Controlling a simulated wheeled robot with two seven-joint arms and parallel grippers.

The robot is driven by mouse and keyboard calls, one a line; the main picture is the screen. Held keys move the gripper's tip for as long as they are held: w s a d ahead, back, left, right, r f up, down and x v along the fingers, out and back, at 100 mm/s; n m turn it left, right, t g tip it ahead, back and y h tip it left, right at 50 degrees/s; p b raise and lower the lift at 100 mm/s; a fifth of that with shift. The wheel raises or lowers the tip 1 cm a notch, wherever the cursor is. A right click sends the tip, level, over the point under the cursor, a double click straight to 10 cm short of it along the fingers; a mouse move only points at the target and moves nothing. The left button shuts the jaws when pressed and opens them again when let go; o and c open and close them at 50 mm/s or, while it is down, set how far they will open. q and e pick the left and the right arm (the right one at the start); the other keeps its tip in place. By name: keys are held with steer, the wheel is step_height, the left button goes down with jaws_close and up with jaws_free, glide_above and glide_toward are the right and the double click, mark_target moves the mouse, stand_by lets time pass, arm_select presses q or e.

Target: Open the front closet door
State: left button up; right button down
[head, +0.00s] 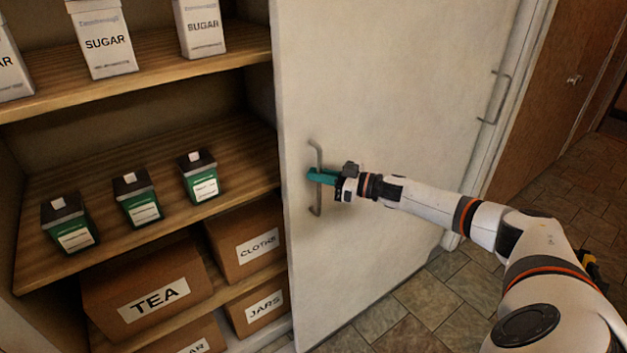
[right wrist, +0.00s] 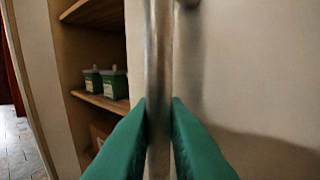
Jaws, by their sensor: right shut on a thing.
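The white closet door (head: 390,90) stands partly across the closet, with shelves showing to its left in the head view. A vertical metal bar handle (head: 317,152) is on the door near its left edge. My right gripper (head: 314,175) has its green fingers at the middle of this handle. In the right wrist view the handle (right wrist: 158,70) runs between the two green fingertips (right wrist: 159,108), which are shut on it. The door surface (right wrist: 250,60) fills the right of that view. My left gripper is not in view.
The closet shelves (head: 40,105) hold sugar boxes (head: 104,42), green-labelled tins (head: 138,198) and cardboard boxes (head: 145,290). A second handle (head: 494,97) is near the door's right side. A brown door (head: 555,80) stands at right. Tiled floor (head: 435,300) shows below.

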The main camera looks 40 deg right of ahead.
steer(key=shift+d, duration=0.45)
steer(key=c, duration=1.8)
jaws_free()
steer(key=b+v, duration=0.3)
steer(key=v, duration=0.9)
